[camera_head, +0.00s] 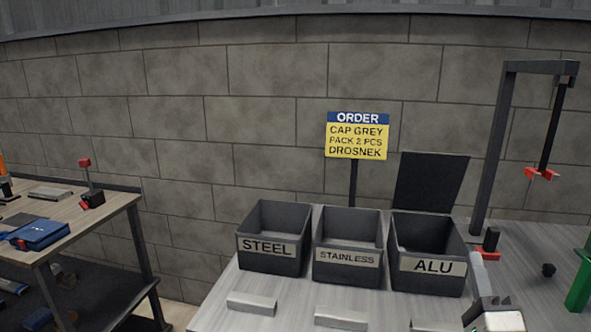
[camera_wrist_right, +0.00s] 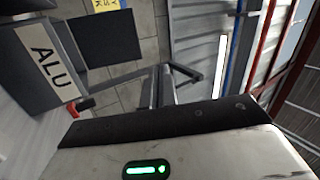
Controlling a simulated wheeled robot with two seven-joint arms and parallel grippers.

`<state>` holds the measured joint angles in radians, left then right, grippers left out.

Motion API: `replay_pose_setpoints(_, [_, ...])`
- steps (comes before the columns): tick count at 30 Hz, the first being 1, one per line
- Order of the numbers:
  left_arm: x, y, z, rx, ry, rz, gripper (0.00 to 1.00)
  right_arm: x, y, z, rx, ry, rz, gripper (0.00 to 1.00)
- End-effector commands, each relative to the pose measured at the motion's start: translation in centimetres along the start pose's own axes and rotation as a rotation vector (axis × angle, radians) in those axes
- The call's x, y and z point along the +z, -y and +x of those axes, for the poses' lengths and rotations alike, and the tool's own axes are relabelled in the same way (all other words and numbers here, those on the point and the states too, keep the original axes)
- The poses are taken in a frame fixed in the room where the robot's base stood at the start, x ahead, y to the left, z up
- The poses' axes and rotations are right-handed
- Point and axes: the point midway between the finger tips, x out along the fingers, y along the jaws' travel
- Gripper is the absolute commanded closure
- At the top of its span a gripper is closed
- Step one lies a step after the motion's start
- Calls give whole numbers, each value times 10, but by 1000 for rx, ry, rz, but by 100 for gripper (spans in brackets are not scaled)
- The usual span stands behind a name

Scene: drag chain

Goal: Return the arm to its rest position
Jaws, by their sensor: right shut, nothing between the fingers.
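My right gripper (camera_head: 481,283) is at the bottom right edge of the head view, in front of the ALU bin (camera_head: 428,279). It is shut and empty. Its pale housing with a green light fills the bottom of the right wrist view, where the ALU bin (camera_wrist_right: 42,62) shows at the left. My left arm and gripper are out of view.
The STEEL bin (camera_head: 272,261) and STAINLESS bin (camera_head: 346,275) stand left of the ALU bin on a grey bench. A dark post frame (camera_head: 494,150) with a hanging red-tipped rod rises at right. A green object (camera_head: 581,285) stands at the right edge. An order sign (camera_head: 356,143) stands behind.

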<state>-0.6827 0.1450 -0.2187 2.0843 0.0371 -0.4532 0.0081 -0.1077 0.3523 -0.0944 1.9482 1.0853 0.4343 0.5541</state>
Motion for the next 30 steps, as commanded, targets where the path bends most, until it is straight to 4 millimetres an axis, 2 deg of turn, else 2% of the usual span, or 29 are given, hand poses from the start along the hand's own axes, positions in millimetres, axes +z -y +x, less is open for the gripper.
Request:
replay_pose_setpoints(8, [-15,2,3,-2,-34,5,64,56,-31,-50,120,234,-260,100])
replay_pose_setpoints(11, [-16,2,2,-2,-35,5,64,78,-46,-78,172,345,-380,100])
replay_pose_setpoints(14, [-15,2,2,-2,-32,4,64,102,-63,-115,233,487,-526,100])
replay_pose_setpoints(17, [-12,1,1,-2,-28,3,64,126,-84,-168,310,676,-712,100])
replay_pose_setpoints(18, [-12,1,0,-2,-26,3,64,134,-92,-192,340,761,-792,100])
replay_pose_setpoints(21, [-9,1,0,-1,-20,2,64,144,-108,-246,405,955,-968,100])
replay_pose_setpoints(24, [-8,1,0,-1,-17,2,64,146,-116,-284,446,1095,-1091,100])
replay_pose_setpoints(27, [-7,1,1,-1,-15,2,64,145,-119,-304,466,1174,-1161,100])
replay_pose_setpoints(30, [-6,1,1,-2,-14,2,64,144,-120,-311,474,1201,-1184,100])
